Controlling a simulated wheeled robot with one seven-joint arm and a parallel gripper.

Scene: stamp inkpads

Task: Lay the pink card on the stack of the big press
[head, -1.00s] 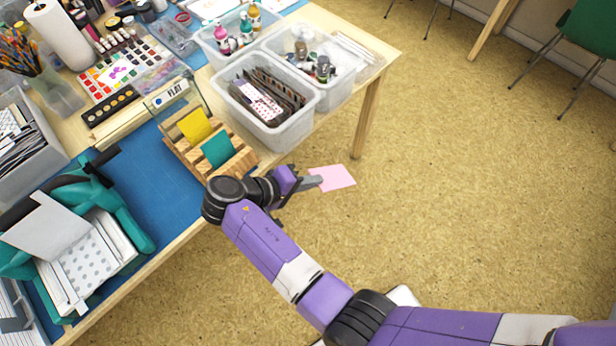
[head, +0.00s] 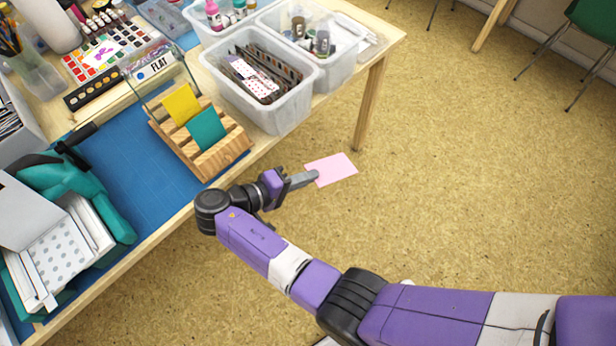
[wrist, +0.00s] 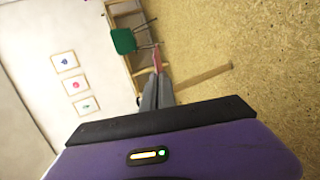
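My gripper (head: 308,178) is shut on the pink card (head: 334,169) by one edge, out over the floor to the right of the table. In the wrist view the card (wrist: 157,61) shows nearly edge-on, a thin pink strip between the fingertips (wrist: 156,76). The big press is probably the teal one (head: 92,190) at the left of the table in the head view. A stack of white sheets with a grey-dotted top one (head: 56,258) lies in it. A pale plate (head: 25,212) stands tilted over the stack's far left part. The card is well apart from the press.
A wooden rack (head: 205,160) holds a yellow card (head: 181,104) and a teal card (head: 206,129) near the table's edge. A clear bin (head: 285,120) with folders stands behind it. The blue mat (head: 150,190) between rack and press is clear.

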